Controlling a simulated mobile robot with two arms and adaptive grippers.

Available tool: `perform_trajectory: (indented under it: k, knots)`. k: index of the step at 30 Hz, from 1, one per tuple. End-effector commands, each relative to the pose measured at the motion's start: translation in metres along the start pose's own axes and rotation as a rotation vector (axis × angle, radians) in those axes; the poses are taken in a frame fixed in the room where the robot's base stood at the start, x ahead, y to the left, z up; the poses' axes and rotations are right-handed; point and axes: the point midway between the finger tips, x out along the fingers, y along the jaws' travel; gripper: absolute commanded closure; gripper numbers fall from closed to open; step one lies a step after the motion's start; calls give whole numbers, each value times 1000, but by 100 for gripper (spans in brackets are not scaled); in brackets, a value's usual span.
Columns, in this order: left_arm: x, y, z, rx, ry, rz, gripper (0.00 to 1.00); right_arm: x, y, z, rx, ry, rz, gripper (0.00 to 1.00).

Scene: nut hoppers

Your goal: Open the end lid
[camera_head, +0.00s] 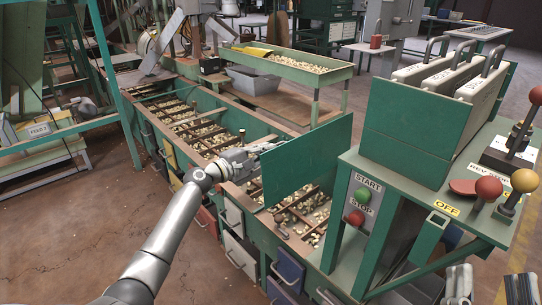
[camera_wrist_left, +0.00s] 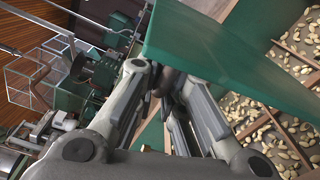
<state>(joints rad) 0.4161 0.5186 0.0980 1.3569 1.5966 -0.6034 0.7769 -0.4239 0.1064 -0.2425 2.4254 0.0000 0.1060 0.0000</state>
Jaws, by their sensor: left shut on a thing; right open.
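The end lid is a flat green panel (camera_head: 308,160) standing raised and nearly upright over the near end of the nut hopper (camera_head: 207,214). My left gripper (camera_head: 268,149) is at the panel's left side, shut on it. In the left wrist view the gripper (camera_wrist_left: 170,82) closes at the edge of the green panel (camera_wrist_left: 230,48); the exact contact is partly hidden between the fingers. Nuts in divided compartments show below the panel. My right gripper (camera_head: 490,286) is open and empty at the bottom right, only its fingertips in view.
A green control stand with a START button (camera_head: 364,196), a STOP button (camera_head: 355,217) and ball-topped levers (camera_head: 487,188) stands close to the panel's right. Several drawers (camera_head: 239,256) line the hopper's front. A raised tray of nuts (camera_head: 338,74) is behind.

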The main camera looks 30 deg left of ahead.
Motion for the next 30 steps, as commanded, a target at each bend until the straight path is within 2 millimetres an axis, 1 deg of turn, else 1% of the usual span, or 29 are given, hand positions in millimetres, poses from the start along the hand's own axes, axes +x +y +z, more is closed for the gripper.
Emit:
perform_trajectory:
  k: [1,6,17,18,22,23,30]
  knots:
    - [0,5,-2,-14,0,10,100,0,0,-2,1,13,-1,36]
    - [0,4,-6,-35,0,9,100,0,-1,-7,2,37,-1,36]
    - [0,5,-6,-38,0,9,100,0,-1,-7,2,39,-2,36]
    - [0,5,-6,-38,0,9,89,0,-1,-7,2,39,-2,36]
    - [0,4,-6,-36,0,8,72,0,-1,-7,2,38,-2,36]
    - [0,4,-6,-36,0,7,70,0,-1,-7,2,38,-2,36]
    - [0,1,-6,-35,1,3,70,0,-1,-7,2,39,-1,36]
